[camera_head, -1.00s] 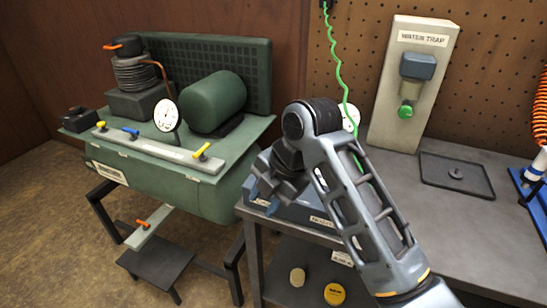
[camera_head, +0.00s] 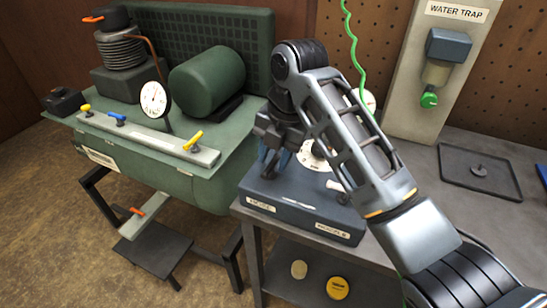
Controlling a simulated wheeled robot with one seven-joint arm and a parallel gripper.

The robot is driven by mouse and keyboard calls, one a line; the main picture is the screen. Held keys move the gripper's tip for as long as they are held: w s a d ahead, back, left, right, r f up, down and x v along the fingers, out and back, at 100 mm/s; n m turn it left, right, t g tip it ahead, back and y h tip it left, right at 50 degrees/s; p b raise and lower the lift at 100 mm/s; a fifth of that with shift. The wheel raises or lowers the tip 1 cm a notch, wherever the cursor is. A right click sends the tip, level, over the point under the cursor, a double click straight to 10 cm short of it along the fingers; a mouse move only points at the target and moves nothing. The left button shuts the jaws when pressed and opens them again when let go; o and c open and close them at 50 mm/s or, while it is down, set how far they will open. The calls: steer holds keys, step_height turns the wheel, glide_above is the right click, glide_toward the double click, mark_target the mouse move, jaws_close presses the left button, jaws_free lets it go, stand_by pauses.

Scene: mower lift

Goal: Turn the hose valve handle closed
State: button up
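A dark blue-grey box (camera_head: 300,207) stands on the front left corner of the grey bench. Its front has two labels; the left one (camera_head: 260,205) seems to read HOSE and the right one (camera_head: 332,230) seems to read NOZZLE. A small pale handle (camera_head: 337,186) sits on its right part, above the right label. My gripper (camera_head: 273,163) points down over the box's left part, above the left label. No handle shows clearly there; my gripper covers that spot. Its blue fingers are small and partly hidden, so their gap and any contact are unclear.
At left, a green compressor tank (camera_head: 185,175) carries a rail with yellow and blue handles (camera_head: 117,119). A flat dark tray (camera_head: 480,172) lies on the bench at right.

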steer(key=shift+a+f, duration=0.15)
steer(key=shift+f, duration=0.5)
jaws_close()
